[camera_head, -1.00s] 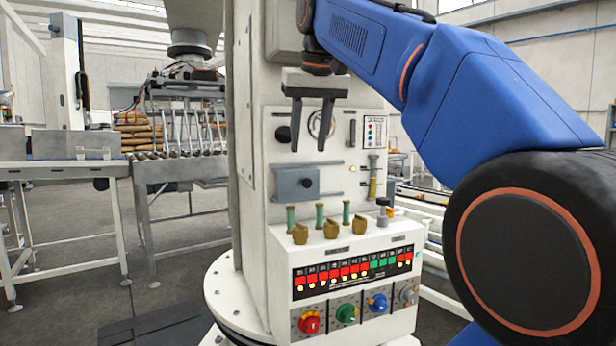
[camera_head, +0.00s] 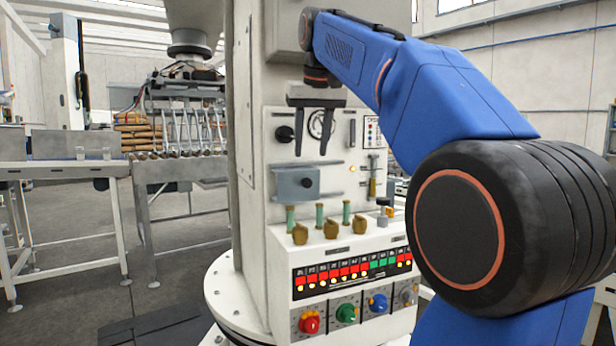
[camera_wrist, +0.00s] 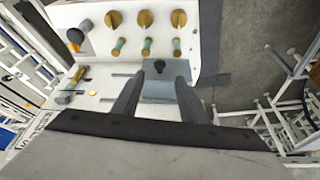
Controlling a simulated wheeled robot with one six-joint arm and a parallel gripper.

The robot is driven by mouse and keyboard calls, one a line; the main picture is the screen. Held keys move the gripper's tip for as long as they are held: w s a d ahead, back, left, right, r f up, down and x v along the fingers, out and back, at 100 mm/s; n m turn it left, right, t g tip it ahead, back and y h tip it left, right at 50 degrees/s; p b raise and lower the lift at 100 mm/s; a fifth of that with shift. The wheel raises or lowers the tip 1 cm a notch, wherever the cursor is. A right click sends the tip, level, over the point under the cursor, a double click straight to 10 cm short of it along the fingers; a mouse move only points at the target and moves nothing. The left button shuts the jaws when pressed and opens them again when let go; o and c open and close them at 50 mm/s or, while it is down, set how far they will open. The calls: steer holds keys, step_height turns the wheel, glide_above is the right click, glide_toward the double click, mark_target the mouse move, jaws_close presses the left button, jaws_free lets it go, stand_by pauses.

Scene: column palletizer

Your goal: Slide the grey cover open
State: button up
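The grey cover (camera_head: 288,188) is a small flat plate with a black knob (camera_head: 308,183), mounted on the pale front panel of the column. My gripper (camera_head: 311,152) points down just above the cover in the head view, fingers apart and empty. In the wrist view, the cover (camera_wrist: 158,91) and its knob (camera_wrist: 159,66) show between the two dark fingers of my gripper (camera_wrist: 160,79). I see no finger clearly touching the knob or cover. What lies behind the cover is hidden.
Below the cover, a sloped console (camera_head: 283,250) carries brass knobs, lit red and green buttons and coloured dials. A black knob (camera_head: 284,134), a round gauge (camera_head: 320,124) and a yellow-green lever (camera_head: 373,187) sit around the cover. A roller conveyor (camera_head: 185,168) stands at left.

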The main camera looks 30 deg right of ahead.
mark_target(308, 180)
steer(key=x, duration=0.9)
steer(key=shift+d, duration=0.1)
jaws_close()
